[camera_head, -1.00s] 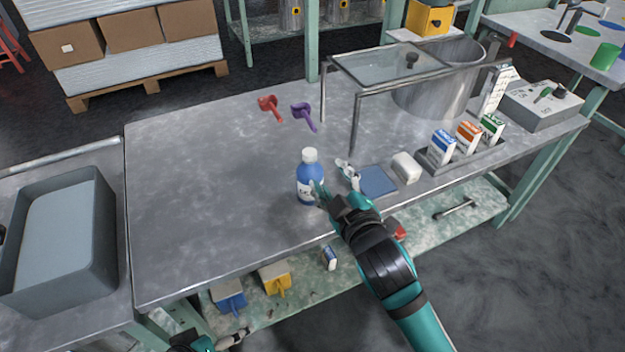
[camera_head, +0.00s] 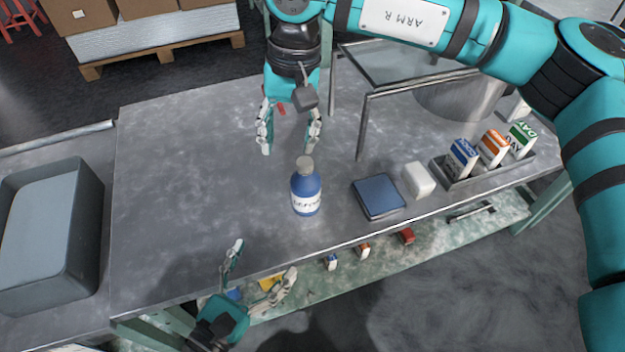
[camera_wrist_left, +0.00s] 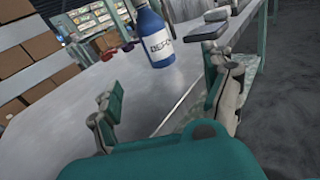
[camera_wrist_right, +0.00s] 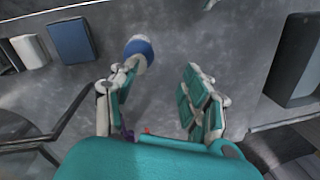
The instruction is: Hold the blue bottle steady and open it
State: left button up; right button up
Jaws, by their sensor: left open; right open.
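The blue bottle (camera_head: 306,197) stands upright on the grey table, with a grey-looking cap (camera_head: 305,164) on top. My right gripper (camera_head: 288,150) is open and empty, above and behind the bottle on its far left side. In the right wrist view the bottle (camera_wrist_right: 138,48) shows from above, beside the tip of the left-hand finger and not between the fingers. My left gripper (camera_head: 264,258) is open and empty at the table's front edge, in front of the bottle and to its left. The left wrist view shows the bottle (camera_wrist_left: 157,38) ahead, beyond the fingers.
A dark blue pad (camera_head: 379,196) and a white block (camera_head: 419,180) lie right of the bottle. A rack holds several small cartons (camera_head: 492,148). A glass-topped metal stand (camera_head: 400,90) is behind. A grey bin (camera_head: 95,235) is at the left. Table left of the bottle is clear.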

aim_at(306, 191)
pick_arm(q)
jog(key=shift+a+r+n, duration=0.1)
jog(key=shift+n, duration=0.3)
pick_arm(e)
jog(key=shift+w+d+r+t+h, duration=0.15)
jog(key=shift+w+d+r+h, duration=0.15)
jog(key=shift+d, duration=0.15)
jog(key=shift+w+d+r+t+h, duration=0.2)
jog(key=shift+w+d, duration=0.1)
jog(key=shift+d, duration=0.15)
pick_arm(q)
jog(key=shift+w, duration=0.2)
pick_arm(e)
jog(key=shift+w+d+r, duration=0.1)
jog(key=shift+w+d, duration=0.1)
jog(key=shift+d, duration=0.05)
pick_arm(q)
jog(key=x, duration=1.7)
jog(key=shift+w+a+r, duration=0.1)
jog(key=shift+r, duration=0.1)
jog(key=shift+c, duration=0.3)
grip_shut()
